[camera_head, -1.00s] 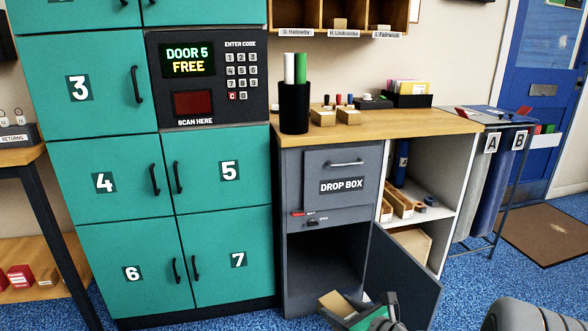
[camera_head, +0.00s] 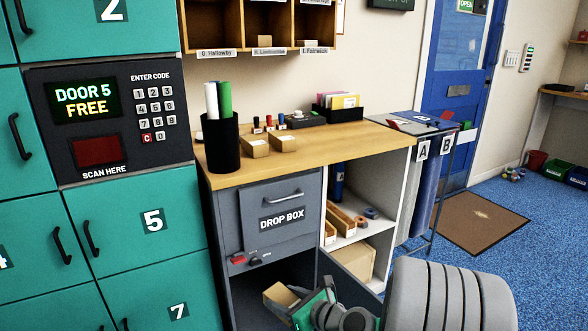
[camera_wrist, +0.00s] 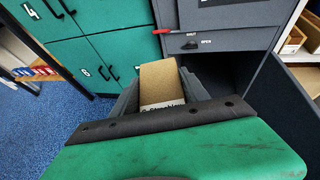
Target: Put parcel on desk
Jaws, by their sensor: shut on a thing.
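My gripper (camera_head: 296,302) is low in front of the drop box cabinet in the head view, partly cut off by the lower edge. It is shut on a small brown cardboard parcel (camera_head: 279,294). In the wrist view the parcel (camera_wrist: 159,82) sits between the two grey fingers, with a white printed label partly hidden at its near end. The desk (camera_head: 345,140) is a wooden top above the drop box, higher than my gripper.
On the desk are a black pen cup (camera_head: 221,145), several stamps and a black card tray (camera_head: 336,112). The drop box's lower door (camera_head: 350,285) hangs open beside my gripper. Teal lockers (camera_head: 150,215) stand at left. The desk's front right is clear.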

